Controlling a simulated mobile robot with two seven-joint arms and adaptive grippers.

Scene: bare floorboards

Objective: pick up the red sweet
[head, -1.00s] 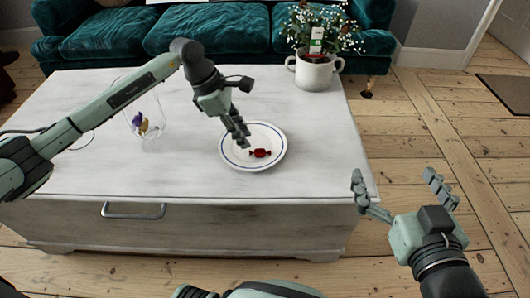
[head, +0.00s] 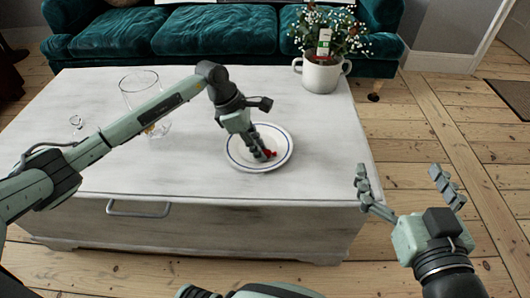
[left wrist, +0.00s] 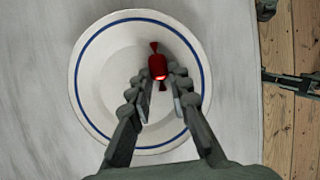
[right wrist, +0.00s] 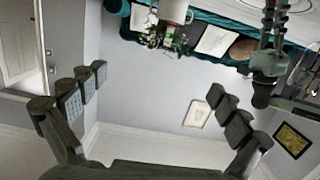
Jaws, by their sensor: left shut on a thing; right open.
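The red sweet (head: 272,153) is on the white plate (head: 283,160) with a blue ring, on the table. In the left wrist view the sweet (left wrist: 158,66) lies between my left fingertips, its wrapper ends showing, over the plate (left wrist: 92,100). My left gripper (head: 264,155) is shut on the sweet, low over the plate; the fingers hide part of it in the head view. I cannot tell whether the sweet still touches the plate. My right gripper (head: 399,172) is open and empty, off the table's right front corner.
A clear glass (head: 138,82) stands on the table behind my left arm, which partly covers it. A white pot (head: 320,76) with flowers stands at the back right. A teal sofa (head: 215,32) is behind the table. The tabletop right of the plate is clear.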

